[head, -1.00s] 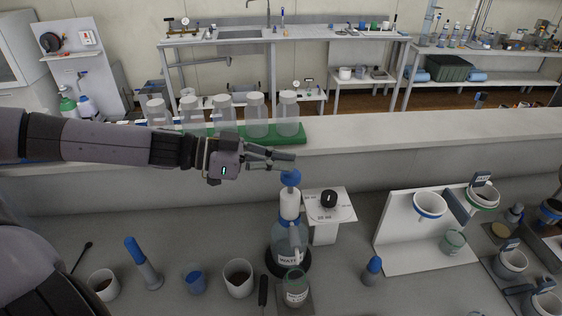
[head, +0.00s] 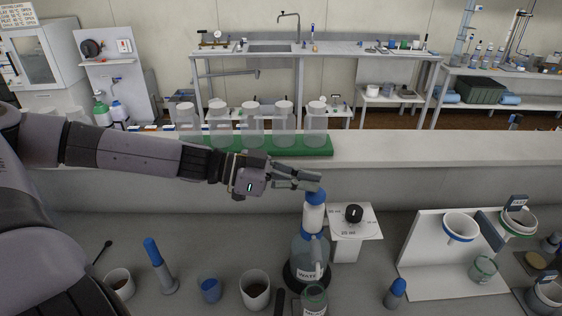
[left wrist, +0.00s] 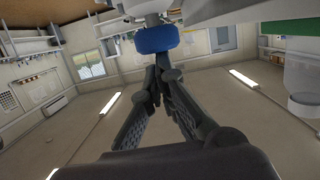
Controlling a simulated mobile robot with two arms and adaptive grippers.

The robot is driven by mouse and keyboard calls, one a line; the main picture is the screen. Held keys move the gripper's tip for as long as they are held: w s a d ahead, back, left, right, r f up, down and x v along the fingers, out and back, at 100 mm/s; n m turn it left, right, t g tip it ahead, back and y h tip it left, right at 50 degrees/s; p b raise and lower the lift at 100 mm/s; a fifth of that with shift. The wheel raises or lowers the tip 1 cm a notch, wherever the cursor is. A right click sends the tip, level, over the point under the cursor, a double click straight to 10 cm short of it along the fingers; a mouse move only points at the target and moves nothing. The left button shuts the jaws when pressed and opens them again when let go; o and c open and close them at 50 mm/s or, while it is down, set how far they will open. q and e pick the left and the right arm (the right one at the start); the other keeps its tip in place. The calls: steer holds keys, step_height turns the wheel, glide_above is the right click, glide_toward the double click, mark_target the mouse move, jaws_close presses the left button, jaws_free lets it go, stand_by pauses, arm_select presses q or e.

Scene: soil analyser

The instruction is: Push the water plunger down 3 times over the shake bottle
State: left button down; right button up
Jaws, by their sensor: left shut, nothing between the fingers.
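The water bottle (head: 309,256) stands upright on a dark round base, with a white plunger column (head: 314,217) and a blue plunger knob (head: 316,196) on top. My left gripper (head: 317,181) is shut and empty, its fingertips at the top of the knob and partly covering it. Whether they touch cannot be told for sure. In the left wrist view the shut fingertips (left wrist: 160,68) are close to the blue knob (left wrist: 156,39). The shake bottle (head: 314,297), a greenish clear jar, stands in front of the water bottle, cut by the frame's lower edge. My right gripper is not in view.
A white stand with a black dial (head: 354,214) is close right of the plunger. Several clear bottles stand in a green rack (head: 260,146) on the ledge behind. Cups and a blue-capped pen-like tool (head: 160,265) are left; a white funnel stand (head: 440,282) is right.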

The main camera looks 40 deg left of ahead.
arm_select(q)
steer(key=s+a+r+p, duration=0.3)
steer(key=s+a+r, duration=0.3)
steer(key=a, duration=0.1)
steer(key=shift+a+p, duration=0.3)
steer(key=shift+a, duration=0.1)
steer(key=shift+f, duration=0.1)
stand_by(1.1)
